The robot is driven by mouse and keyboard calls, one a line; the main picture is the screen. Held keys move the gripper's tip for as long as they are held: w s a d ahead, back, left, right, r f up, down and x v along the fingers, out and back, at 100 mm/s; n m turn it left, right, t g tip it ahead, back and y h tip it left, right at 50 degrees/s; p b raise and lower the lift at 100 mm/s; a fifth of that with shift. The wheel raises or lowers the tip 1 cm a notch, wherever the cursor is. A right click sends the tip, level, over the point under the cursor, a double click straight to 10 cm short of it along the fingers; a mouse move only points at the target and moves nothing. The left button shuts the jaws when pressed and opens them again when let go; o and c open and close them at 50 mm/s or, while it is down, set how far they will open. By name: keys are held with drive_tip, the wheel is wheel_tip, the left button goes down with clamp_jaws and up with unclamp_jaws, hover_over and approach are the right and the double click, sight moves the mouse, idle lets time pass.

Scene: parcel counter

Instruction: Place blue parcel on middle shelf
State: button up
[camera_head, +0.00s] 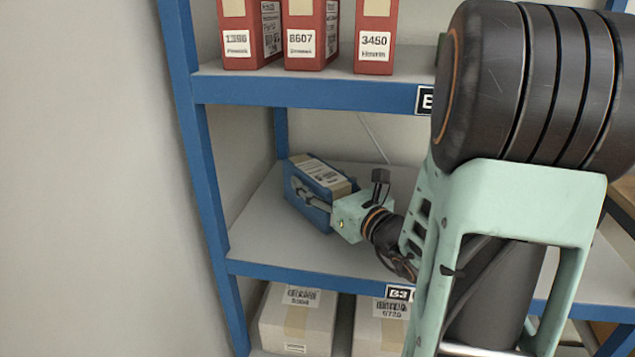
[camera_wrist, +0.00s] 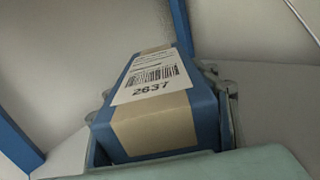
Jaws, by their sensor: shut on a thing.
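The blue parcel (camera_head: 310,214) has tan tape and a white label, and is at the left part of the middle shelf (camera_head: 290,245) in the head view. It looks tilted in that view. My gripper (camera_head: 318,205) is shut on it, coming from the right. In the wrist view the parcel (camera_wrist: 195,125) fills the middle between my gripper's fingers (camera_wrist: 165,120), with label number 2637 facing up. I cannot tell whether the parcel's underside touches the shelf.
Several red parcels (camera_head: 311,45) stand on the upper shelf (camera_head: 300,93). White parcels (camera_head: 297,322) sit on the lower shelf. A blue post (camera_head: 200,150) bounds the shelf on the left. The middle shelf's front left area is bare.

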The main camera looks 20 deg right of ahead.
sight(336, 195)
drive_tip(key=o, duration=1.7)
drive_tip(key=shift+r, duration=0.1)
drive_tip(key=s, duration=0.1)
drive_tip(key=s+b, duration=0.1)
drive_tip(key=s, duration=0.1)
drive_tip(key=s+d, duration=0.1)
drive_tip(key=s, duration=0.1)
drive_tip(key=shift+s+f+b, duration=0.25)
drive_tip(key=shift+f+b, duration=0.05)
drive_tip(key=shift+s+d+b, duration=0.1)
drive_tip(key=shift+s+b, duration=0.2)
drive_tip(key=shift+b, duration=0.65)
drive_tip(key=shift+s+d+r+b, duration=0.15)
drive_tip(key=shift+s+b, duration=0.5)
drive_tip(key=shift+b, duration=0.45)
